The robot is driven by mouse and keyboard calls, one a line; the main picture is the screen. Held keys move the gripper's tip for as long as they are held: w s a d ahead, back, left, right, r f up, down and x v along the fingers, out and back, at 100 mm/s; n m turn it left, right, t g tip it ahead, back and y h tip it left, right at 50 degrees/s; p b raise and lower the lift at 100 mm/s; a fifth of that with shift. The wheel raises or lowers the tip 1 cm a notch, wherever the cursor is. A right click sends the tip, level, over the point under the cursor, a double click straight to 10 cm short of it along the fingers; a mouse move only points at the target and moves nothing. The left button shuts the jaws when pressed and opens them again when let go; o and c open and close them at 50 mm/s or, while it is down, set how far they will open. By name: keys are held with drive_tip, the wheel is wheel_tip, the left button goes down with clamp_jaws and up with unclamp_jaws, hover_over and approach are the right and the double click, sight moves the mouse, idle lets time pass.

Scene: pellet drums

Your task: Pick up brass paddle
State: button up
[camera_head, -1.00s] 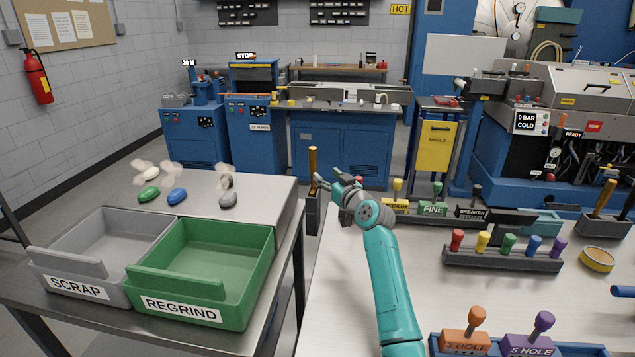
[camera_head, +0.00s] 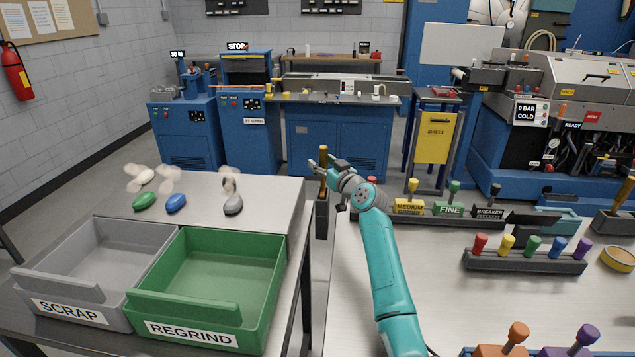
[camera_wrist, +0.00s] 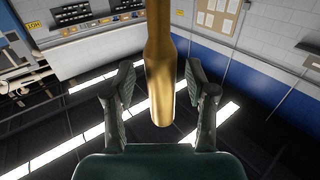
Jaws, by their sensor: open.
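The brass paddle's handle (camera_head: 323,156) stands upright from a dark narrow holder (camera_head: 322,217) at the left end of the right-hand worktable. The rest of the paddle is hidden. In the wrist view the brass handle (camera_wrist: 160,75) is large and comes down from the top edge, with its rounded end towards my palm. My gripper (camera_head: 323,168) is at the handle in the head view, fingers apart. In the wrist view my gripper (camera_wrist: 159,72) has one finger on each side of the handle, with visible gaps. I cannot tell the exact depth between them.
The grey SCRAP bin (camera_head: 100,257) and green REGRIND bin (camera_head: 225,258) stand on the left table. Coloured-handled tools fill a rack (camera_head: 525,261) on the right worktable. Labelled blocks, MEDIUM (camera_head: 409,207) and FINE (camera_head: 449,210), line its back edge. Its middle is clear.

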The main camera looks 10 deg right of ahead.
drive_tip(key=shift+s, duration=0.1)
clamp_jaws()
drive_tip(key=shift+r, duration=0.2)
